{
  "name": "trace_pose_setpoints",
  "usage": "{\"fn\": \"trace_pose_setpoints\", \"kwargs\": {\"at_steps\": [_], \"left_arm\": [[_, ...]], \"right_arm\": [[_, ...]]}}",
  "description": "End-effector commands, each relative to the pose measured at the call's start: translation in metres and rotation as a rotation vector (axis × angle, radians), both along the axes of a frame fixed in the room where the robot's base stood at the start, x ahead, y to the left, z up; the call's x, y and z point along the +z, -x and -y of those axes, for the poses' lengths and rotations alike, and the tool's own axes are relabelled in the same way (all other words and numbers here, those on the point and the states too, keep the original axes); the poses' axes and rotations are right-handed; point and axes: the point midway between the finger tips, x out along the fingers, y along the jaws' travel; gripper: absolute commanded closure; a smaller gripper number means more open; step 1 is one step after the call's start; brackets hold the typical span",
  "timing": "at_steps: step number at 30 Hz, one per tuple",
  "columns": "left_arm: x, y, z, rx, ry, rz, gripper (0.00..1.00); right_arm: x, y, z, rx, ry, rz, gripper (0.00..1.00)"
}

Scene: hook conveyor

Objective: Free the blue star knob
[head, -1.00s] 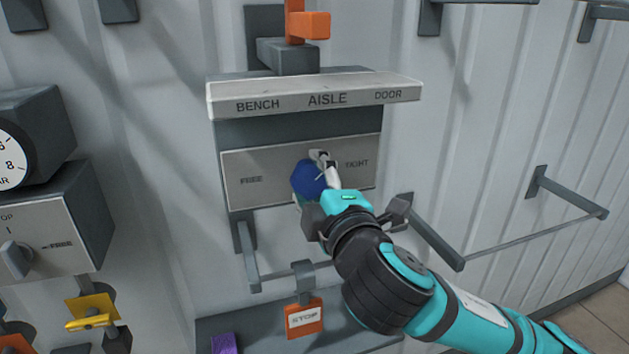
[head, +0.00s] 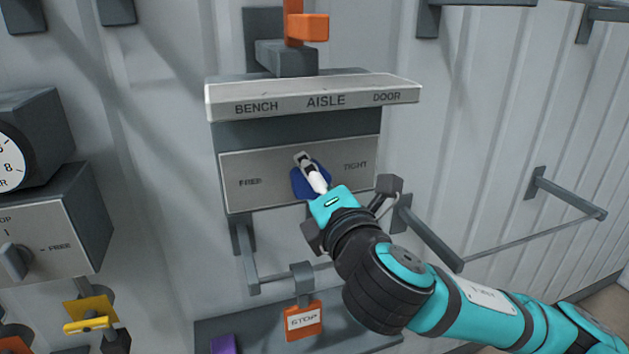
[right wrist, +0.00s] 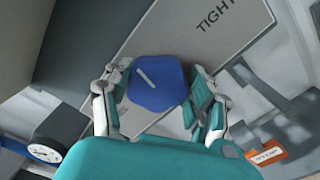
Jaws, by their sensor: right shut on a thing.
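The blue star knob (head: 298,184) sits on the grey panel (head: 243,167) between the printed words FREE and TIGHT. It also shows in the right wrist view (right wrist: 157,88), with a short pale line on its face. My right gripper (head: 311,176) is at the knob, with a finger on either side of it in the right wrist view. It is shut on the knob. In the head view the gripper and wrist hide the knob's lower right part. My left gripper is not in view.
A ledge (head: 312,97) marked BENCH, AISLE and DOOR juts out just above the panel. An orange STOP tag (head: 304,320) hangs below. A dark bar (head: 432,232) sticks out to the right. A dial box (head: 38,140) stands at the left.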

Motion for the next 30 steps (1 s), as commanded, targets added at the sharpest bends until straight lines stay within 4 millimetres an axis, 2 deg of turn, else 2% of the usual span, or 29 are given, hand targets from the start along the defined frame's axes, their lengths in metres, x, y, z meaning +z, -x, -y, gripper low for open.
{"fn": "trace_pose_setpoints", "kwargs": {"at_steps": [13,14,18,19,26,30], "left_arm": [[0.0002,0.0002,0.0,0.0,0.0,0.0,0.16],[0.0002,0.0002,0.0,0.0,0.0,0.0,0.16],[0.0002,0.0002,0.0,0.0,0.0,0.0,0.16],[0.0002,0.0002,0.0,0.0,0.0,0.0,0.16],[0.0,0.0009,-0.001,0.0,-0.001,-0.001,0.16],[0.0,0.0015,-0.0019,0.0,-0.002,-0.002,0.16]], "right_arm": [[0.0021,0.0001,0.0001,0.0,0.006,0.008,0.76],[0.0021,0.0001,0.0001,0.0,0.006,0.008,0.41],[0.0016,0.0001,0.0001,0.0,0.007,0.005,0.23],[0.0014,0.0001,0.0,0.0,0.007,0.005,0.2],[0.0007,0.0002,0.0,0.001,0.007,0.004,0.2],[0.0006,0.0081,0.0021,0.002,0.006,0.004,0.2]]}}
